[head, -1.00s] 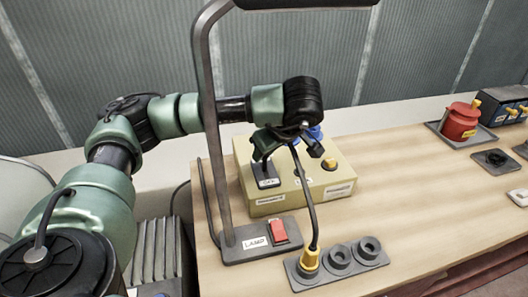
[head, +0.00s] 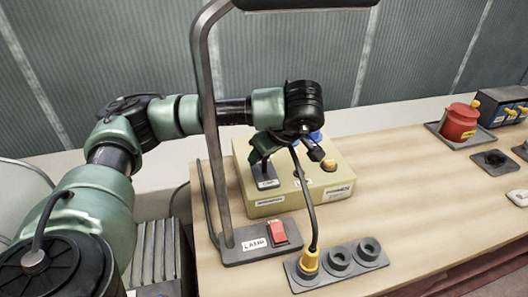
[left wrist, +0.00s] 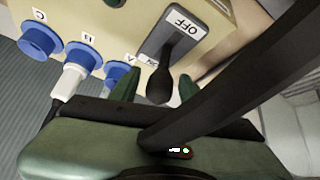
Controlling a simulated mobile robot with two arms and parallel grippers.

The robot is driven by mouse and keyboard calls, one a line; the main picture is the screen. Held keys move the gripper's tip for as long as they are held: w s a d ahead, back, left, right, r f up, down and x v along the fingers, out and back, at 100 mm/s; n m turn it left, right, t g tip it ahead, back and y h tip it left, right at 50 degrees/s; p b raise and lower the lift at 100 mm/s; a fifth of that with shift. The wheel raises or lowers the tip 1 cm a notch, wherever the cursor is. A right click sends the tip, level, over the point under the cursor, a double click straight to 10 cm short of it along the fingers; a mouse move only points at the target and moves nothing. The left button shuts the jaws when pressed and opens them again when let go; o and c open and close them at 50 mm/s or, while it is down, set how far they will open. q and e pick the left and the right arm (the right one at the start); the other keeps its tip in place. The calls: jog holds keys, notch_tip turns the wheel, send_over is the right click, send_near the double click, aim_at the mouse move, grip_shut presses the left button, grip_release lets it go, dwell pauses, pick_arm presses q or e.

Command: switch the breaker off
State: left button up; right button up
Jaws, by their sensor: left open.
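The breaker is a dark lever on a grey plate (head: 267,176), at the left of a beige box (head: 318,200) on the bench. In the left wrist view the plate (left wrist: 196,42) carries an OFF label, and the black lever knob (left wrist: 160,88) points away from that label. My left gripper (head: 284,160) is open above the box. Its two green fingers (left wrist: 158,84) show on either side of the knob, with gaps visible; whether either touches it I cannot tell. My right gripper is in neither view.
A lamp post (head: 212,130) stands in front of my left arm, with a red switch (head: 279,232) on its base. Blue sockets (left wrist: 40,42) line the box. A red pot (head: 460,121) stands far right.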

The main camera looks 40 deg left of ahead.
pick_arm(q)
jog(key=p+v, duration=0.1)
jog(key=v, duration=0.6)
jog(key=shift+d+r+p, duration=0.15)
jog(key=shift+r+p, duration=0.1)
jog(key=shift+p, duration=0.05)
jog(key=shift+s, duration=0.1)
